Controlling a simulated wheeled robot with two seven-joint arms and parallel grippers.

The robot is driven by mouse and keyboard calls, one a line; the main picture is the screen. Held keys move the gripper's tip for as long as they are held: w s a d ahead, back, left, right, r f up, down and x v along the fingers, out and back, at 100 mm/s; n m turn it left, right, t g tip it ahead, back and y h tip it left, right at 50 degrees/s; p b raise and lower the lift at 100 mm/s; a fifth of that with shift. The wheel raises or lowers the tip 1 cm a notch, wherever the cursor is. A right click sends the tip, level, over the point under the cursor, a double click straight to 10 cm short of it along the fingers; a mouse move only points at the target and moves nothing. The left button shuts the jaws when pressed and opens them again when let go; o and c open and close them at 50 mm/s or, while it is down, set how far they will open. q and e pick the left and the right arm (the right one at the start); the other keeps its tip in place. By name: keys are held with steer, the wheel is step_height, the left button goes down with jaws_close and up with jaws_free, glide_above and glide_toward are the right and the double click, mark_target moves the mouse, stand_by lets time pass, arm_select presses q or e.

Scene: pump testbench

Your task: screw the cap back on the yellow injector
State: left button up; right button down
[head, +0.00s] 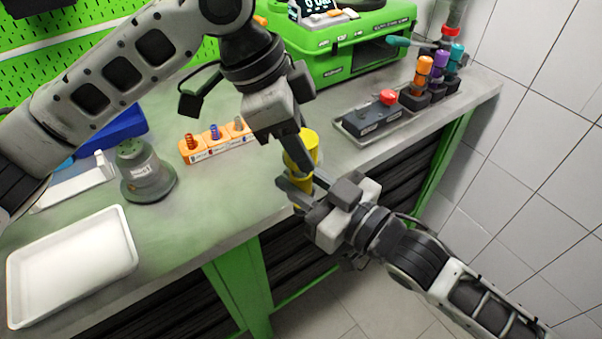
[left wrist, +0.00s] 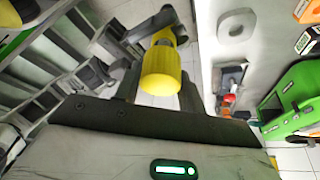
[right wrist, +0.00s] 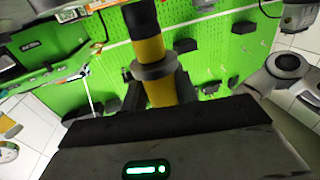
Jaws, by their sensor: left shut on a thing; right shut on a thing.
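The yellow injector (head: 300,183) is held over the front edge of the bench in the head view. My right gripper (head: 298,192) is shut on its body; the right wrist view shows the yellow body (right wrist: 150,52) with a grey collar (right wrist: 156,69) and a dark end. My left gripper (head: 303,168) comes from above and is shut on a yellow cylindrical part, seemingly the cap (head: 309,139). That part (left wrist: 160,75) sits between its fingers in the left wrist view, with more yellow beyond it. The two grippers are close together. The joint between cap and body is hidden, so I cannot tell whether they touch.
A white tray (head: 127,262) lies at the left front, beside a grey-green round stand (head: 148,185). An orange rack (head: 191,158) is behind the grippers. A dark box with a red button (head: 389,97), several coloured injectors (head: 422,78) and a green case (head: 352,62) stand at the back right.

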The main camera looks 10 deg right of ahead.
stand_by(0.4)
arm_select(q)
steer(key=shift+f, duration=0.95)
steer(key=shift+f, duration=0.55)
